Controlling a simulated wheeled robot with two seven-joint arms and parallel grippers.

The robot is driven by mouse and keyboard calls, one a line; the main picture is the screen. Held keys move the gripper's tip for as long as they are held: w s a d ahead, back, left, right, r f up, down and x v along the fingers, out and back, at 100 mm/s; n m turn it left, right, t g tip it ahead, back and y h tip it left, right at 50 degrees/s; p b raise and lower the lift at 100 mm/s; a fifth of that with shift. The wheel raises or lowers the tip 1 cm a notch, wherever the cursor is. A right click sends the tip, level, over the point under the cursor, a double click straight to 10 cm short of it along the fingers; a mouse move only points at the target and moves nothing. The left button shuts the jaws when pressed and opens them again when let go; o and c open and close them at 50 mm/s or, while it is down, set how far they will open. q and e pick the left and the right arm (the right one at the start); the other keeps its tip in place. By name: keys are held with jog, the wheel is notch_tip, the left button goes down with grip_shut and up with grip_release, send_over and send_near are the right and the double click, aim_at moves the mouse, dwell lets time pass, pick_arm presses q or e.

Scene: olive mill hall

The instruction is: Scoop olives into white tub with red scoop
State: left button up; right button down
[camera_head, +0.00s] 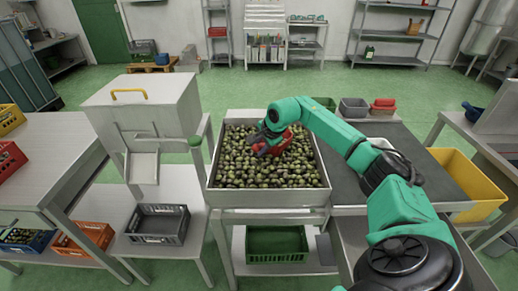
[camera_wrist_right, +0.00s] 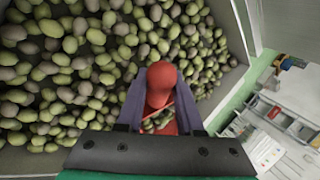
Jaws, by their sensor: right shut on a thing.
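A steel bin (camera_head: 268,198) full of green and dark olives (camera_head: 250,170) stands in the middle of the head view. My right gripper (camera_head: 270,138) is over the far part of the olives, shut on the red scoop (camera_head: 284,142). In the right wrist view the red scoop (camera_wrist_right: 161,76) sits between the two fingers of my gripper (camera_wrist_right: 160,100), and a few olives show at its lower part. I cannot tell whether they lie in it or behind it. My left gripper is not in view.
A dark-topped table right of the bin holds a grey tub (camera_head: 353,107) and a red container (camera_head: 383,106) at its far edge. A yellow crate (camera_head: 468,178) is further right. A steel machine (camera_head: 150,110) stands left. A green crate (camera_head: 277,243) sits below the bin.

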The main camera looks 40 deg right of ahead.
jog(key=shift+r+p, duration=0.45)
jog(key=shift+r, duration=0.4)
jog(key=shift+s+a+r+p, duration=0.1)
jog(key=shift+a+r+p, duration=0.2)
jog(key=shift+r+p, duration=1)
jog(key=shift+s+a+r+p, duration=0.1)
jog(key=shift+a+r+p, duration=0.2)
jog(key=shift+r+p, duration=1)
jog(key=shift+s+a+r+p, duration=0.1)
jog(key=shift+a+r+p, duration=0.2)
jog(key=shift+r+p, duration=1)
jog(key=shift+r+b, duration=0.45)
jog(key=shift+r, duration=0.05)
